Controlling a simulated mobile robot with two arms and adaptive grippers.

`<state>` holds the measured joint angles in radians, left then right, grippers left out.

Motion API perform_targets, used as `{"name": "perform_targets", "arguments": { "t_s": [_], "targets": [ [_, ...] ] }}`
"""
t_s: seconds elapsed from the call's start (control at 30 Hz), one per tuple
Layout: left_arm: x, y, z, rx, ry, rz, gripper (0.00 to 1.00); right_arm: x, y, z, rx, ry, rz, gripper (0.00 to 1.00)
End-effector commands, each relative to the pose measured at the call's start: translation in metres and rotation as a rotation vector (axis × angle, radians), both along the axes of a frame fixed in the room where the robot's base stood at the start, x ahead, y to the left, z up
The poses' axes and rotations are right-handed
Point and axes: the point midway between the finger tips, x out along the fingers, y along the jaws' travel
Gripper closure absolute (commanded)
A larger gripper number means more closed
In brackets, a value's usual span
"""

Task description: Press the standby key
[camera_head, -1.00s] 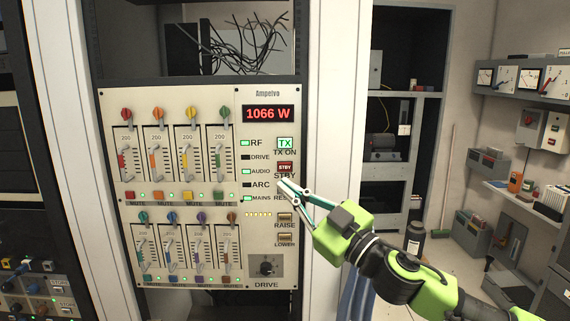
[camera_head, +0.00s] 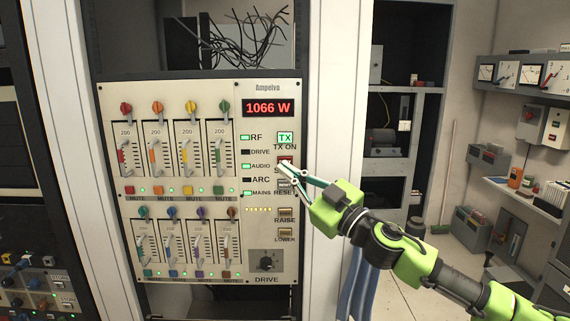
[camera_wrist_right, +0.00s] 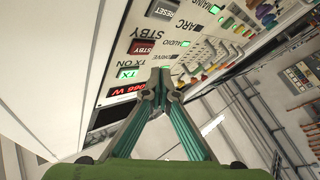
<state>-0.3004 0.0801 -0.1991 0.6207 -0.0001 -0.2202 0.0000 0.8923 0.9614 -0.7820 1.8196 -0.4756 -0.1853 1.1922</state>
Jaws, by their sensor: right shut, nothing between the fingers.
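The red standby key marked STBY (camera_head: 284,160) sits on the white transmitter panel (camera_head: 265,92), below the lit green TX ON key (camera_head: 285,138). In the head view its lower part and label are hidden by my right gripper (camera_head: 282,167). The right gripper is shut and empty, its tips at or just in front of the key; I cannot tell whether they touch. In the right wrist view the standby key (camera_wrist_right: 143,47) shows whole, with the shut fingertips (camera_wrist_right: 160,75) in front of the panel below it. My left gripper is not in view.
The reset key (camera_head: 286,184), raise key (camera_head: 285,215) and lower key (camera_head: 285,238) lie below the standby key. The red display (camera_head: 268,108) reads 1066 W. Sliders and knobs fill the panel's left. A white rack post (camera_head: 335,100) stands to the right.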

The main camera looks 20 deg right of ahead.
Motion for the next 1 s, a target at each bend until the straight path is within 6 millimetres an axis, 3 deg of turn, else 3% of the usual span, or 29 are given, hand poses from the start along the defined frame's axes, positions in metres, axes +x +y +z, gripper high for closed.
{"name": "perform_targets", "arguments": {
  "t_s": [0.3, 1.0],
  "targets": [
    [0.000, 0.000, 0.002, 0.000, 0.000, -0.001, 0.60, 0.020, -0.005, 0.000, 0.001, 0.000, 0.000, 1.00],
    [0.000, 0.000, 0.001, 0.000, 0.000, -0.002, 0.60, 0.021, -0.005, 0.000, 0.000, 0.001, 0.001, 1.00]
  ]
}}
